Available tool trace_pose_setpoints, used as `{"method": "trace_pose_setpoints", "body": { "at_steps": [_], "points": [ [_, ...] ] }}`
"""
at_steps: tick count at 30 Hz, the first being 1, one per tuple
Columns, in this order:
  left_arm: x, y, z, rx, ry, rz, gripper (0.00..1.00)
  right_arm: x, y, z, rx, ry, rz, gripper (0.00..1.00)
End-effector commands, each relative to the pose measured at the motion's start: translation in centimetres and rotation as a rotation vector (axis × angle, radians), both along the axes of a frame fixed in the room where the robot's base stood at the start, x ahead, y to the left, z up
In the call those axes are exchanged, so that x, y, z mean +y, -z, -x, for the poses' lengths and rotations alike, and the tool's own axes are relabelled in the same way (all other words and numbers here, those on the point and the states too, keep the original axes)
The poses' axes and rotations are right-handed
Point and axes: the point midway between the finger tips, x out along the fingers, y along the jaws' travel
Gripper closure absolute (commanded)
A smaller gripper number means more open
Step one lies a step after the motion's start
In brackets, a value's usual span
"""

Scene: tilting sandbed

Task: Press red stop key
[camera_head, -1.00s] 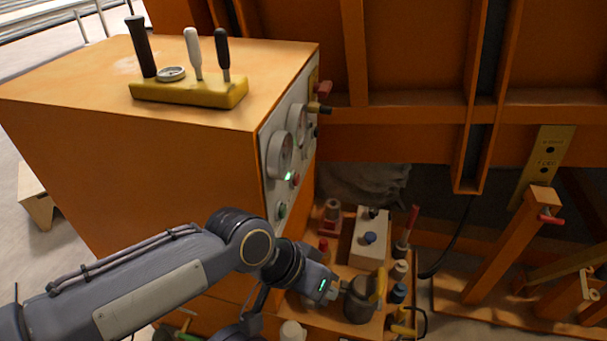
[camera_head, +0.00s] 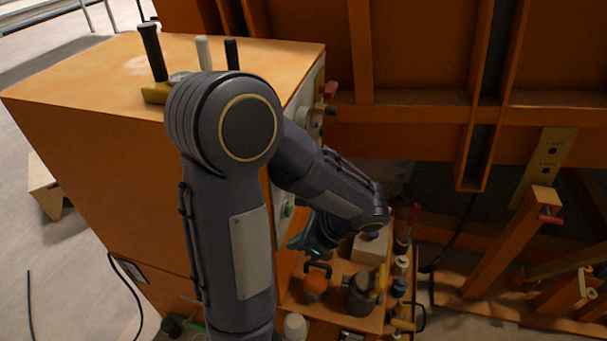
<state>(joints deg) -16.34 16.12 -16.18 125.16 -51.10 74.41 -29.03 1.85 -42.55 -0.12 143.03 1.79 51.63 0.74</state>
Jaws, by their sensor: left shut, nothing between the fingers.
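The grey control panel (camera_head: 303,100) is on the right side of the orange cabinet. My left arm covers much of it, including the small red key that showed below the gauges earlier. A green button (camera_head: 288,210) on the panel shows just right of my arm. My left gripper (camera_head: 294,243) is shut and empty, low beside the panel and a little below the green button. It points left towards the panel; whether it touches cannot be told. A red knob (camera_head: 330,89) sticks out near the panel's top. My right gripper is not in view.
The orange cabinet (camera_head: 90,150) carries a yellow lever block (camera_head: 155,93), partly hidden by my arm. An orange frame wall stands behind.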

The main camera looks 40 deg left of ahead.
Motion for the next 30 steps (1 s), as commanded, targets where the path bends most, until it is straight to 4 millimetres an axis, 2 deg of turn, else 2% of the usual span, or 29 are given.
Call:
{"method": "trace_pose_setpoints", "body": {
  "at_steps": [3,7,12,15,21,30],
  "points": [
    [1.5,-0.8,-3.2,0.187,0.233,-0.201,1.00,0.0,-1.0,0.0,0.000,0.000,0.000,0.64],
    [2.1,-1.9,-7.5,0.377,0.471,-0.431,1.00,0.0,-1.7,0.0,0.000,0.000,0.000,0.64],
    [0.8,-3.0,-12.8,0.585,0.720,-0.712,1.00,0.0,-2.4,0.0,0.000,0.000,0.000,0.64],
    [-0.5,-3.4,-15.1,0.668,0.817,-0.838,1.00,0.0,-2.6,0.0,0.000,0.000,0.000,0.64],
    [-2.0,-3.5,-17.2,0.740,0.903,-0.959,1.00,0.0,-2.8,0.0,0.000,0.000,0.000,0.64],
    [-2.1,-3.5,-17.3,0.744,0.908,-0.966,1.00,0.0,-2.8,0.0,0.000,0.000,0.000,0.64]
  ]
}}
